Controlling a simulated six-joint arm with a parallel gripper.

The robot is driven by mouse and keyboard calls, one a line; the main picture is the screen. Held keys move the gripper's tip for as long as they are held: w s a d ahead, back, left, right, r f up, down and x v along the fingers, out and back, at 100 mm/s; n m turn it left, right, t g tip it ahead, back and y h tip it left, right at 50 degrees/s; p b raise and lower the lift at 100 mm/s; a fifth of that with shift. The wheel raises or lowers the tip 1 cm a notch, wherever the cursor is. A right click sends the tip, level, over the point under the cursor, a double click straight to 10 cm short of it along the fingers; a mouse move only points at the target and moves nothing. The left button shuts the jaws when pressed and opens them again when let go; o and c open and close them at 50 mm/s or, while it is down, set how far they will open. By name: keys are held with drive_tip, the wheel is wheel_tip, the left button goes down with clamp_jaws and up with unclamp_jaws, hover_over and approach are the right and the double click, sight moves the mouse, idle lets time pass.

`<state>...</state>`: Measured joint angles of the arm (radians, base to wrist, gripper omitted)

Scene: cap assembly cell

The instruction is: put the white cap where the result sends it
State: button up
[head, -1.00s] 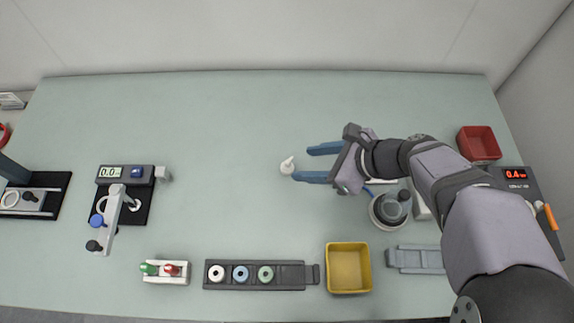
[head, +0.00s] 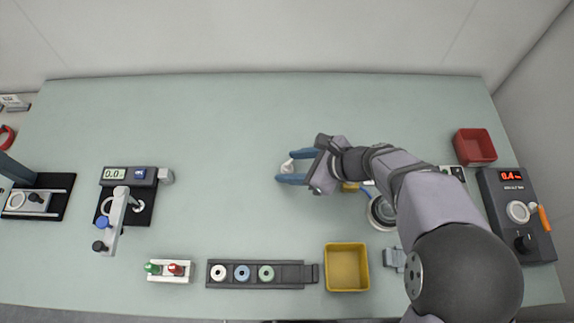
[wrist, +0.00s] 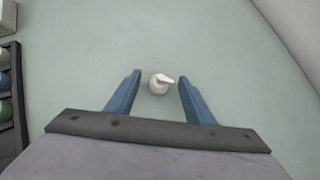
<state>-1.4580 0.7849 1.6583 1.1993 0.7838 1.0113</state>
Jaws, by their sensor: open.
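The white cap (head: 287,167) stands on the table with a small spout on top. In the wrist view the cap (wrist: 159,84) is between the tips of my two blue fingers, with a gap on each side. My gripper (head: 283,166) is open around it; it also shows in the wrist view (wrist: 159,78). In the head view the lower finger partly covers the cap. A device at the right (head: 516,215) has a red display that seems to read 0.4. A gauge at the left (head: 130,175) shows 0.0.
A red bin (head: 474,147) is at the right back and a yellow bin (head: 347,268) at the front. A dark rack (head: 290,275) holds several rings. A small holder (head: 168,281) has a green and a red piece. The table's back middle is clear.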

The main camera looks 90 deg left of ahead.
sight(291, 169)
drive_tip(key=shift+s+a+f, duration=0.1)
drive_tip(key=shift+s+f, duration=0.15)
drive_tip(key=shift+f, duration=0.05)
drive_tip(key=c, duration=0.8)
drive_tip(key=shift+r, duration=0.1)
wheel_tip(291, 169, up, 18)
drive_tip(key=shift+f+b, duration=0.1)
drive_tip(key=shift+b, duration=0.75)
drive_tip(key=shift+c, duration=0.2)
